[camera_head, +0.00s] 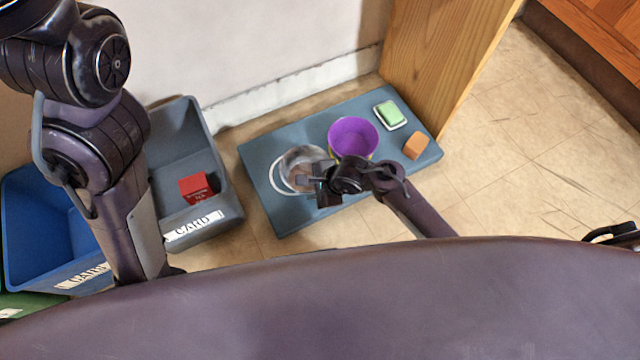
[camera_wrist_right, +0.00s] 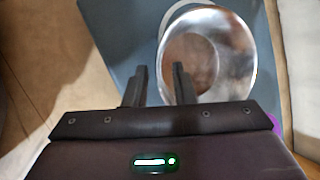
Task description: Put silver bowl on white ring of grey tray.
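The silver bowl (camera_head: 304,156) is on the left part of the grey tray (camera_head: 270,216), upright as far as I can tell. It covers much of the white ring (camera_head: 277,184), which shows beyond the bowl's left side. The bowl also shows in the right wrist view (camera_wrist_right: 226,50), with an arc of the ring (camera_wrist_right: 172,16) beside it. My right gripper (camera_head: 308,175) is at the bowl's near right rim. In the wrist view its fingers (camera_wrist_right: 159,78) are apart, one over the bowl and one outside; contact is unclear. My left gripper is out of view.
A purple bowl (camera_head: 353,137) stands close to the right of my right gripper. A green block on a white dish (camera_head: 390,115) and an orange block (camera_head: 414,146) are farther right. A grey bin (camera_head: 180,150) with a red box (camera_head: 196,188) and a blue bin (camera_head: 45,225) stand left.

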